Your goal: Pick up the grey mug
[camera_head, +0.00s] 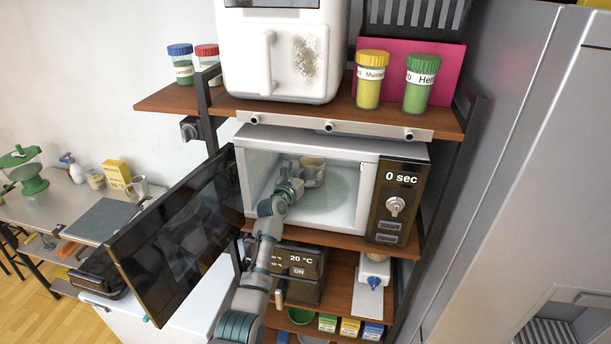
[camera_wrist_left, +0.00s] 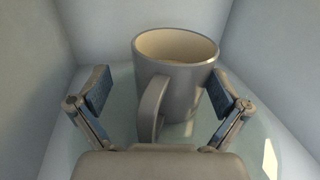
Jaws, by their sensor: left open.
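The grey mug (camera_wrist_left: 185,85) stands upright on the glass plate inside the microwave (camera_head: 330,180), its handle facing my gripper in the left wrist view. It has a cream inside. In the head view the mug (camera_head: 313,170) shows small, partly behind my gripper. My left gripper (camera_head: 291,181) reaches into the microwave. In the left wrist view its two fingers (camera_wrist_left: 160,92) are spread open, one left of the handle with a gap, the other close by the mug's right side. I cannot tell if that finger touches. My right gripper is not in view.
The microwave door (camera_head: 180,240) hangs wide open to the left of my arm. The microwave's control panel (camera_head: 399,203) is at the right. Shelf boards (camera_head: 340,284) lie above and below. Inside, pale walls (camera_wrist_left: 265,50) stand close around the mug.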

